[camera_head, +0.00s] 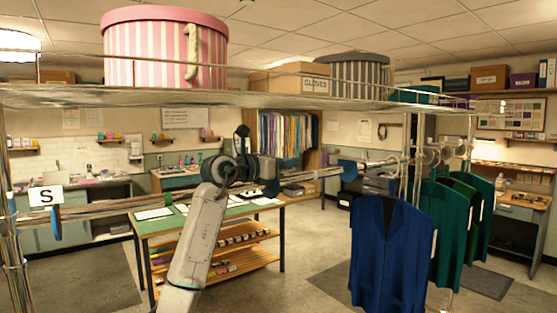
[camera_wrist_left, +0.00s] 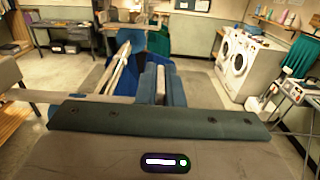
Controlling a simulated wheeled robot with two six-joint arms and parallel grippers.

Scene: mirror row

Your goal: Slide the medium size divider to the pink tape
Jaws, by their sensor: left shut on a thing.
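A clothes rail (camera_head: 105,208) runs below the wire shelf. A divider with a white S card (camera_head: 46,197) hangs at its left end. My left gripper (camera_head: 268,176) is at the rail's middle, shut on a dark blue divider (camera_head: 271,188), which the gripper partly hides; no size letter shows on it. Another blue divider (camera_head: 348,169) stands apart on the rail to the right. I cannot make out pink tape. My right gripper is not in view.
Blue vests (camera_head: 388,255) and green vests (camera_head: 455,215) hang at the right. A pink striped hatbox (camera_head: 150,48) and a GLOVES box (camera_head: 300,80) sit on the shelf above. A green-topped table (camera_head: 260,208) stands behind the rail. The rail between the S divider and my arm looks clear.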

